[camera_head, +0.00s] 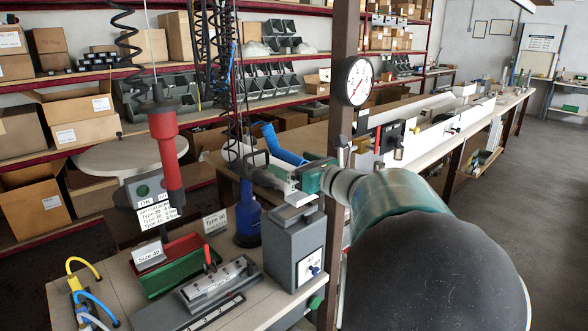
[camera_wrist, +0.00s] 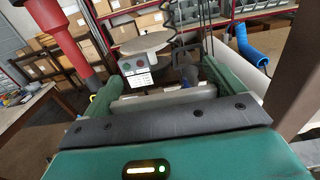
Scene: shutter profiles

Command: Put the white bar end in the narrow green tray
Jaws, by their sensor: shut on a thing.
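My gripper (camera_head: 281,178) is held out in the air, above and behind the grey box on the bench. In the wrist view its two green fingers (camera_wrist: 160,82) stand wide apart, with a pale bar, the white bar end (camera_wrist: 165,98), lying across between them. In the head view the gripper partly hides the bar end, and its exact outline is hard to tell. The narrow green tray (camera_head: 173,277) is on the bench at the lower left, apart from and below my gripper. A red tray (camera_head: 195,240) lies right behind it.
A grey box (camera_head: 294,247) stands right of the tray, and a grey fixture with a red lever (camera_head: 214,285) stands in front. A blue bottle-like thing (camera_head: 247,222) is behind the box. A red hanging tool (camera_head: 166,150) hangs over the tray's back side. A brown post (camera_head: 343,130) rises beside my arm.

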